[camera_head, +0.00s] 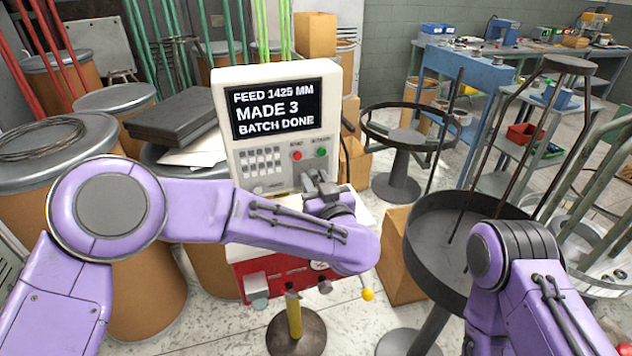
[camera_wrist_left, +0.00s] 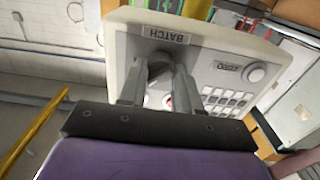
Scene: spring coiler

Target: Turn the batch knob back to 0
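The spring coiler's pale control box (camera_head: 272,150) stands in the middle of the head view. Its screen (camera_head: 279,108) reads FEED 1425 MM, MADE 3, BATCH DONE. My left gripper (camera_head: 318,186) is at the lower right of the panel, partly hidden by its own wrist. In the left wrist view, the grey batch knob (camera_wrist_left: 160,66) sits between the two fingertips, below the upside-down BATCH label (camera_wrist_left: 166,34). The fingers appear shut on its sides. The knob's pointer and scale are hidden. My right arm shows at the lower right of the head view, its gripper out of sight.
A red button (camera_head: 297,156) and a green button (camera_head: 321,152) are close above my left gripper. A ZERO button (camera_wrist_left: 254,73) and a keypad (camera_wrist_left: 226,101) share the panel. A dark round stand (camera_head: 440,215) is to the right; drums (camera_head: 50,150) are on the left.

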